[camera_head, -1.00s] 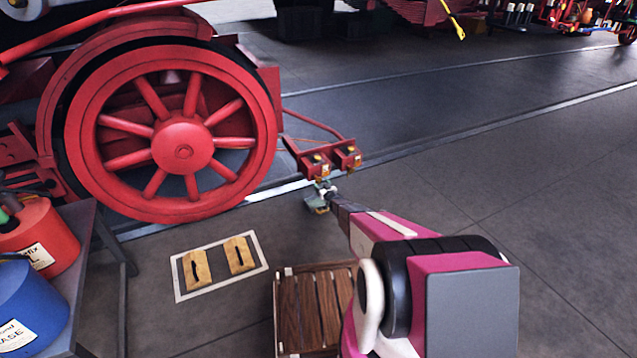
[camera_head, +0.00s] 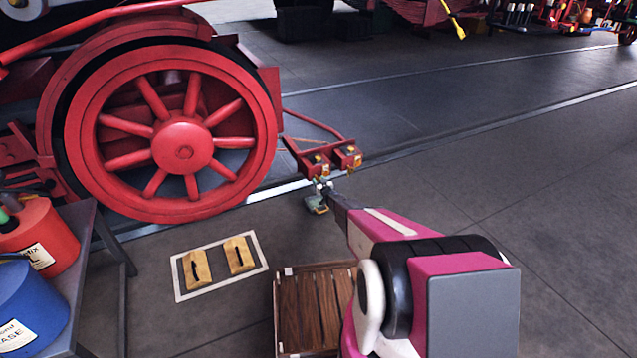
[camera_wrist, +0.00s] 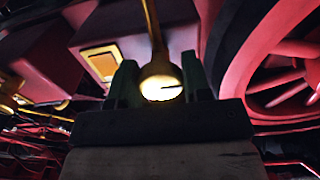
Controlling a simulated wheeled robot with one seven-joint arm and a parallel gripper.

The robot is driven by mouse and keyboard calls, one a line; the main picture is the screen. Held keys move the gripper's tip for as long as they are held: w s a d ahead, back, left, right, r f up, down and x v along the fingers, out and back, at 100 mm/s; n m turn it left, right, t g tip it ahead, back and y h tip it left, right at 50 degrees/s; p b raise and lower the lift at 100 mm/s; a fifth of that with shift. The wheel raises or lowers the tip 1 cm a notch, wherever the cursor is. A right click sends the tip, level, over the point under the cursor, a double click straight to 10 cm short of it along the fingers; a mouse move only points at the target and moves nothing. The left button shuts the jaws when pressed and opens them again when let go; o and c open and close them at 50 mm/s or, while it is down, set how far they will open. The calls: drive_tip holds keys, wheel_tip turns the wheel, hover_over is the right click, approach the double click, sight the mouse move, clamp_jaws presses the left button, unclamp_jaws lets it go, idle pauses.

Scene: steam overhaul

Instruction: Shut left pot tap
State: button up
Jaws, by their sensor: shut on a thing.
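My gripper (camera_head: 322,188) is at the lower front of the left pot. In the wrist view my gripper (camera_wrist: 158,85) has its two dark green fingers on either side of a round brass tap end (camera_wrist: 160,84), shut on it. A brass stem (camera_wrist: 153,30) runs up from this end. A red pot side (camera_wrist: 125,60) with a yellow-framed plate is behind it. The tap's exact angle cannot be told.
The red spoked wheel (camera_head: 182,145) stands left of my gripper. Two wooden chocks (camera_head: 197,268) lie in a white floor outline. A wooden slatted crate (camera_head: 312,308) is near my arm. Blue and red buckets (camera_head: 30,310) stand on a bench at left. The floor right is clear.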

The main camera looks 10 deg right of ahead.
drive_tip(key=shift+m, duration=0.3)
drive_tip(key=m, duration=0.3)
drive_tip(key=shift+m, duration=0.3)
drive_tip(key=m, duration=0.4)
drive_tip(key=shift+a+m, duration=0.1)
drive_tip(key=shift+m, duration=0.2)
drive_tip(key=m, duration=0.4)
drive_tip(key=shift+m, duration=0.3)
drive_tip(key=m, duration=0.4)
drive_tip(key=shift+m, duration=0.3)
drive_tip(key=o, duration=0.9)
drive_tip(key=shift+r, duration=0.1)
drive_tip(key=shift+s, duration=0.2)
